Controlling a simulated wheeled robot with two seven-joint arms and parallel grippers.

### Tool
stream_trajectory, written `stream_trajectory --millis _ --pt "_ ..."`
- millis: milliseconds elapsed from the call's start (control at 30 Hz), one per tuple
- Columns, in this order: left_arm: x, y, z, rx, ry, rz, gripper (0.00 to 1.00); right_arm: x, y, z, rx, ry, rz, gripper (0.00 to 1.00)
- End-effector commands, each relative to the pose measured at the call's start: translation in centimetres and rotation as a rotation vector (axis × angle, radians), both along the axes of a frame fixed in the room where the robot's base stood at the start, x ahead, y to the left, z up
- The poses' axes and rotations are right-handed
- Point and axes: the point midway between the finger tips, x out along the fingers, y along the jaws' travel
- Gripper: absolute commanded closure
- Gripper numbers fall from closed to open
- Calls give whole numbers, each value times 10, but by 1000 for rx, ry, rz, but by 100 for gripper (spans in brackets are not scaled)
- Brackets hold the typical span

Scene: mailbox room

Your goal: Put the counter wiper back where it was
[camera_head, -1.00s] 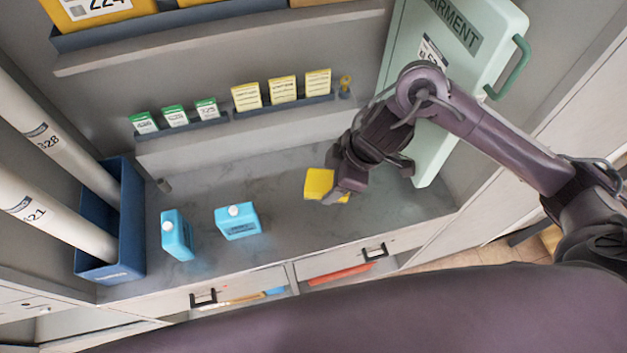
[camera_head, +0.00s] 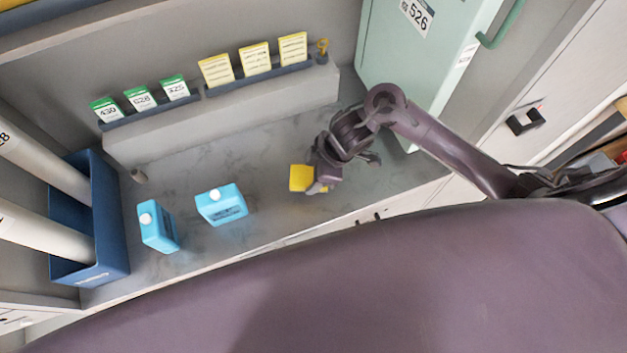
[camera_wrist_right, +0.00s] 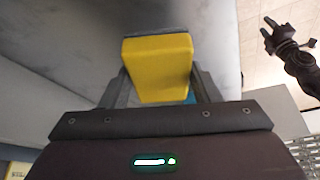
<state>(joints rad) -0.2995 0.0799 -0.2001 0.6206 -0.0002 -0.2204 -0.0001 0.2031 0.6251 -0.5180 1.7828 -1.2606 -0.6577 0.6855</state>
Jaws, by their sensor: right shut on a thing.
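The counter wiper is a yellow block (camera_head: 300,178), held over the grey counter (camera_head: 270,215) at its right part. My right gripper (camera_head: 318,180) is shut on it. In the right wrist view the yellow block (camera_wrist_right: 158,65) sits between the two fingers, with a dark strip along its far edge. I cannot tell whether it touches the counter. My left gripper (camera_wrist_right: 285,38) shows small at the top right of the right wrist view, away from the counter; its jaw opening is unclear.
A blue bin (camera_head: 90,220) with white tubes is at the left. A ledge (camera_head: 225,120) with green and yellow cards runs behind. A pale green case (camera_head: 415,60) stands at the back right.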

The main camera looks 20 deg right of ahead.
Motion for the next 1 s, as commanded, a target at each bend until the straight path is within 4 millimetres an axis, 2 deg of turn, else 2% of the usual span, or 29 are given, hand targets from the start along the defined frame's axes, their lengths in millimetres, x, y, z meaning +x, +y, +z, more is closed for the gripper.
stream_trajectory --millis 300,733,767,900,1000 --pt "0 0 -5 -1 1 0 64 0 0 -41 0 1 -2 65" --pt "0 0 -7 -1 0 0 64 0 0 -48 1 -1 0 65" --pt "0 0 -7 0 0 0 64 0 0 -48 0 -1 0 43" --pt "0 0 -6 0 0 0 64 0 0 -47 0 -1 0 24" --pt "0 0 -6 0 0 0 64 0 0 -47 0 -1 0 22"
